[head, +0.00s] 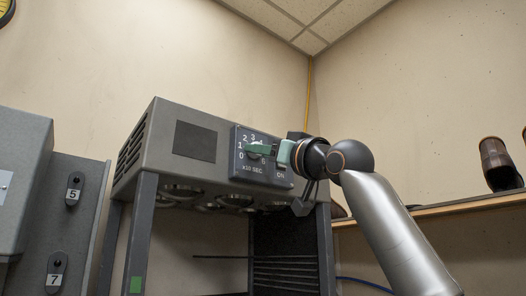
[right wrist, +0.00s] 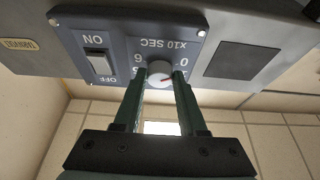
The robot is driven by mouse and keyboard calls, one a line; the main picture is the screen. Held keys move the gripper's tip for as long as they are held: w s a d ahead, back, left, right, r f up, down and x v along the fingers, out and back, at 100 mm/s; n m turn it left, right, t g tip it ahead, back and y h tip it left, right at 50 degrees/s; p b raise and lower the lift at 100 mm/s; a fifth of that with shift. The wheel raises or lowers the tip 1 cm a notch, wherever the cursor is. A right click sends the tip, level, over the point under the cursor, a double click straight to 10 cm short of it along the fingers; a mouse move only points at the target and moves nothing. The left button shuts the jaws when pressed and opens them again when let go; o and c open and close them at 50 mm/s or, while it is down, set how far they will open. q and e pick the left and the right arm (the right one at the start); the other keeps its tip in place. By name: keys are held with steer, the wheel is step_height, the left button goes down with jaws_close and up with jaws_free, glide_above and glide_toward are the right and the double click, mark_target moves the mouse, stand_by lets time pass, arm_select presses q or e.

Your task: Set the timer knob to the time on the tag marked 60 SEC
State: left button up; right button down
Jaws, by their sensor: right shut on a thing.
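The timer knob (right wrist: 159,71) is a small grey-white round knob on the dark "x10 SEC" panel (right wrist: 140,22). My right gripper (right wrist: 160,76) is shut on it, with one green finger on each side. A short red mark on the knob points to the right in the right wrist view, toward the low-number side; the finger hides the exact number. In the head view my right gripper (head: 262,150) reaches the panel (head: 244,167) from the right and covers the knob. Numbers 0 to 3 show left of it. No tag reading 60 SEC can be made out.
An ON/OFF rocker switch (right wrist: 100,64) sits beside the dial. The panel is on a grey machine (head: 165,140) on legs. Grey cabinets with knobs 5 and 7 (head: 65,215) stand left. A shelf (head: 450,207) with a brown boot (head: 497,163) is at the right.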

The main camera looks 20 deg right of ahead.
steer(key=shift+m, duration=0.3)
steer(key=shift+s+a+r+m+t+h, duration=0.1)
steer(key=shift+m+h, duration=0.75)
steer(key=shift+m, duration=0.7)
steer(key=shift+a+r+m+t+h, duration=0.1)
steer(key=shift+m+h, duration=0.7)
steer(key=shift+m, duration=0.8)
steer(key=shift+s+a+m+t+h, duration=0.1)
steer(key=shift+m+h, duration=0.75)
steer(key=shift+m, duration=0.7)
steer(key=shift+c, duration=2.4)
jaws_free()
steer(key=shift+w+f, duration=0.1)
